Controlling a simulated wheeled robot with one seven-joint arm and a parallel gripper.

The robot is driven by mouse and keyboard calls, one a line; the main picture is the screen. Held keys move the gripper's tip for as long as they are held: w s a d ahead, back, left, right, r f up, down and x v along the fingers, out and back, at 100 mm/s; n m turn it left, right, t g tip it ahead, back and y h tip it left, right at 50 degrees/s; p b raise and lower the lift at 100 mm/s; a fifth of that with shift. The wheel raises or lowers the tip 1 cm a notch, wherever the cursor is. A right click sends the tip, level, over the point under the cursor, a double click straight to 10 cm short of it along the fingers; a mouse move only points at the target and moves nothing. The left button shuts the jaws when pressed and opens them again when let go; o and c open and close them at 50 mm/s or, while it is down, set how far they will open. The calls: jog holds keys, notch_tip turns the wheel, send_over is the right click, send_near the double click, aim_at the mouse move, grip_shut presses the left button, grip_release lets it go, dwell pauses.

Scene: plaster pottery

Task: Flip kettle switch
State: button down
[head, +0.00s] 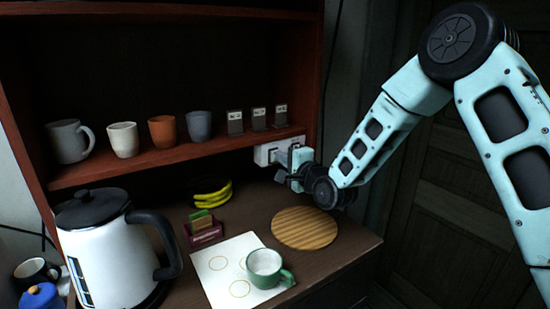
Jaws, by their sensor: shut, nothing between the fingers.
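A white kettle (108,255) with a black lid and black handle stands at the front left of the counter, its bottom cut by the frame edge. I cannot make out a switch on its visible side. A white outlet or switch panel (263,154) sits at the back, just under the right end of the shelf. My gripper (283,177) is shut and empty at the panel, in front of its right part. The gripper and wrist hide some of the panel, and I cannot tell whether they touch it.
Several cups (163,131) and small cards (258,119) stand on the shelf (180,158). A round wooden board (305,229) lies below my wrist. A green mug (265,266) stands on a white sheet (222,268). Bananas (210,191) and a small sponge holder (204,232) are behind it.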

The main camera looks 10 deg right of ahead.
jog(key=shift+w+a, duration=0.2)
jog(key=shift+w, duration=0.4)
dwell(0.4)
jog(key=shift+s, duration=0.1)
jog(key=b+v, duration=0.1)
jog(key=v, duration=0.6)
dwell(0.4)
jog(key=s+a+f+n+g, duration=0.4)
jog(key=s+a+n+g, duration=0.5)
jog(key=s, duration=0.4)
jog(key=s+d+n+g+h, duration=0.1)
jog(key=s+n+g, duration=0.3)
jog(key=s, duration=0.9)
jog(key=s+n+g+h, duration=0.4)
jog(key=s+n, duration=0.5)
jog(key=s, duration=0.4)
jog(key=shift+s+d, duration=0.25)
jog(key=shift+d, duration=0.15)
